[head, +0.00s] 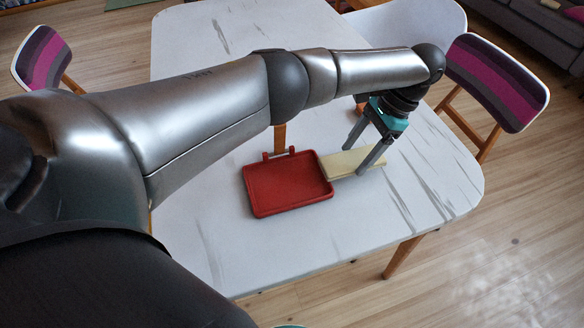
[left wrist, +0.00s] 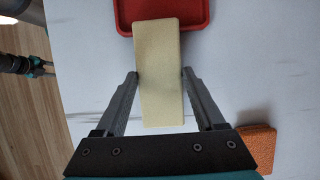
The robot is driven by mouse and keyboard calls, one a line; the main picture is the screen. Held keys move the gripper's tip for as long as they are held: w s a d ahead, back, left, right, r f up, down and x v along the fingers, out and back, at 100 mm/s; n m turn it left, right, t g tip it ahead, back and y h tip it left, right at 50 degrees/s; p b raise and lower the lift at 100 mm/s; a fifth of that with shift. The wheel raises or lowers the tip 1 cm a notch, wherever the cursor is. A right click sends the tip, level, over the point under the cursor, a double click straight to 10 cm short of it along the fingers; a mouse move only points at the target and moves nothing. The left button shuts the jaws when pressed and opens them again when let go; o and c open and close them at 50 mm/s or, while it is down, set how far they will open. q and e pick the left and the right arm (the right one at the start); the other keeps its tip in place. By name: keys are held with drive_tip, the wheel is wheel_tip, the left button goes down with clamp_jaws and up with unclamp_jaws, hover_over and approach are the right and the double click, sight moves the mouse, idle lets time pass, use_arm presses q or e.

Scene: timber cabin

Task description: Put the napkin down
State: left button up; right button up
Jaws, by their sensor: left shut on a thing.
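The napkin (head: 341,163) is a pale cream, flat oblong on the white table, at the right side of the red tray. My left gripper (head: 352,161) is shut on it, with one finger at each long side. In the left wrist view the napkin (left wrist: 160,80) lies between the fingertips (left wrist: 160,74), and its far end overlaps the rim of the red tray (left wrist: 196,22). I cannot tell whether it touches the table. A small grey and teal part at the left edge of the left wrist view looks like my right gripper (left wrist: 42,66); its jaws are too small to read.
The red tray (head: 288,184) looks empty in the head view. An orange-brown flat thing (left wrist: 257,146) lies on the table near my left gripper. The white table (head: 430,190) is clear to the right and in front. Striped chairs (head: 497,82) stand around it.

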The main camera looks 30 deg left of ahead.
use_arm(q)
approach(286, 186)
drive_tip(key=f, duration=0.1)
drive_tip(key=w+d+f, duration=0.1)
drive_tip(key=w+f, duration=0.1)
drive_tip(key=f, duration=0.1)
drive_tip(key=shift+d+p, duration=0.4)
drive_tip(key=shift+s+a, duration=0.65)
drive_tip(key=shift+s, duration=0.1)
drive_tip(key=shift+s+a+f, duration=0.1)
drive_tip(key=shift+s+a, duration=1)
drive_tip(key=shift+s, duration=0.15)
drive_tip(key=shift+f+b, duration=0.5)
drive_tip(key=shift+f, duration=0.05)
drive_tip(key=shift+d+f, duration=0.1)
drive_tip(key=shift+f, duration=0.1)
drive_tip(key=o, duration=1.2)
drive_tip(key=shift+f, duration=0.1)
use_arm(e)
drive_tip(key=shift+w+a, duration=0.1)
drive_tip(key=shift+w, duration=0.05)
use_arm(q)
drive_tip(key=shift+w, duration=0.1)
use_arm(e)
drive_tip(key=shift+f, duration=0.1)
